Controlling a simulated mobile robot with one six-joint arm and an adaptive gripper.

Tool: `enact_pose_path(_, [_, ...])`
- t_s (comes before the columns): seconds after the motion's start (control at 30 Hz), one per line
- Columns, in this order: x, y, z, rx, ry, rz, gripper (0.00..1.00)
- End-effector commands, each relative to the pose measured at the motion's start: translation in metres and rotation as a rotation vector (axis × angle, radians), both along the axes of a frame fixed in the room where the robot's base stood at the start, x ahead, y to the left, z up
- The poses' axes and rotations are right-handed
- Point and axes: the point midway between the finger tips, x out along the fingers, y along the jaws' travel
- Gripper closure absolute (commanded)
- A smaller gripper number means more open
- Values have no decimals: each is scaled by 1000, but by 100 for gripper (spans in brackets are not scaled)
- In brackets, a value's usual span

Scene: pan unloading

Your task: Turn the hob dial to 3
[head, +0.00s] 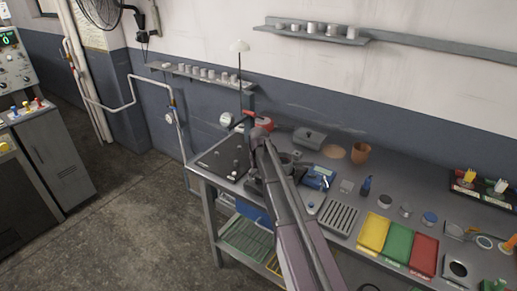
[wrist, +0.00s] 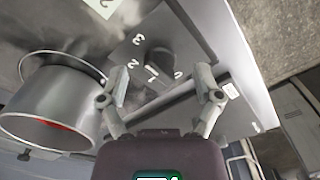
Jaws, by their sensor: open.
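The hob dial (wrist: 158,60) is a dark round knob on a grey panel in the wrist view. White figures 3, 2, 1 and 0 (wrist: 137,40) are printed around it. I cannot tell which figure the dial points at. My gripper (wrist: 163,88) is open, with one finger to the left and one to the right of the dial in the picture; nothing is between the fingertips that I can see held.
A metal pan (wrist: 45,105) with something red inside is close to the left finger in the wrist view. Yellow, green and red trays (head: 374,232) lie on the right part of the bench (head: 330,180). A grey lidded box (head: 309,138) and brown pot (head: 361,152) stand behind.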

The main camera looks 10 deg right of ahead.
Motion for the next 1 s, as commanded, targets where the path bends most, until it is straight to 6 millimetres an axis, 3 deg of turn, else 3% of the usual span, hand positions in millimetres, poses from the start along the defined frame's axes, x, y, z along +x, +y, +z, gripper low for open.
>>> enact_pose_path(1.0, [0, 0, 0, 0, 0, 687, 17])
